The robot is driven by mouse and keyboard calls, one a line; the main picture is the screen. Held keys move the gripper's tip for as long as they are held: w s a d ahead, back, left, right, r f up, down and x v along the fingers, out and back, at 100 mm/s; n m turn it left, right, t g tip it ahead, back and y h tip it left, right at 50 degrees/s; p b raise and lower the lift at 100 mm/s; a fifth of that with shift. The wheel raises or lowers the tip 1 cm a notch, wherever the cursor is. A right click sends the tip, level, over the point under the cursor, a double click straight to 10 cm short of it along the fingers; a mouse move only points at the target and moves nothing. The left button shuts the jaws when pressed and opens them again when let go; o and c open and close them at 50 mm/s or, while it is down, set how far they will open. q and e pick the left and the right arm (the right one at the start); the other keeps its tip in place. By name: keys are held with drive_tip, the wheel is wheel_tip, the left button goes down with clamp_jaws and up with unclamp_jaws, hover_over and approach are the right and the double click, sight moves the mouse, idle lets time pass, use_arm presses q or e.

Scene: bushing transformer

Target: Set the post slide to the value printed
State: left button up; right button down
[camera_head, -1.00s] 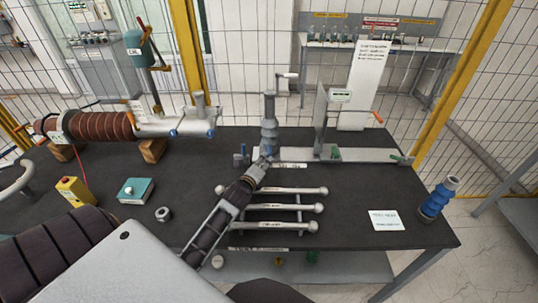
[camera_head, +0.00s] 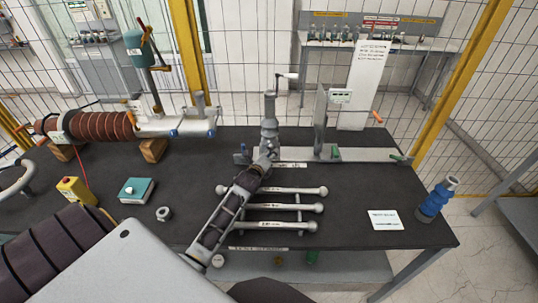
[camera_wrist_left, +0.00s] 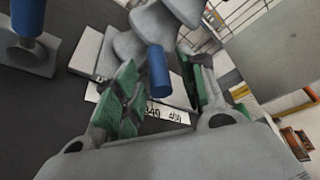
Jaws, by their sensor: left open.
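The post slide is a grey ribbed post (camera_head: 269,130) with a crank on top, standing on a pale rail (camera_head: 370,155) at the back of the bench. A scale strip (camera_head: 290,165) lies at its foot; in the left wrist view the scale (camera_wrist_left: 165,113) shows numbers, partly hidden. My left gripper (camera_head: 266,157) is at the foot of the post, its green-padded fingers (camera_wrist_left: 158,65) open. A short blue knob (camera_wrist_left: 157,72) shows between the fingers, with a gap on both sides. A printed card (camera_head: 385,220) lies at the right; its text is too small to read.
An upright grey plate (camera_head: 320,120) with a label stands on the rail right of the post. A rack of several grey bars (camera_head: 290,207) lies in front. Bench around the card is clear.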

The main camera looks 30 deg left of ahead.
use_arm(q)
drive_tip(key=shift+w, duration=0.15)
drive_tip(key=shift+c, duration=0.3)
clamp_jaws()
drive_tip(key=w+d, duration=0.2)
drive_tip(key=d, duration=0.1)
drive_tip(key=w+d+b, duration=0.1)
drive_tip(key=w+d, duration=0.1)
drive_tip(key=d, duration=0.2)
drive_tip(key=w+d, duration=0.2)
drive_tip(key=d, duration=0.1)
drive_tip(key=shift+w+d+f, duration=0.1)
drive_tip(key=shift+d, duration=0.05)
idle(0.3)
drive_tip(key=shift+o, duration=0.3)
unclamp_jaws()
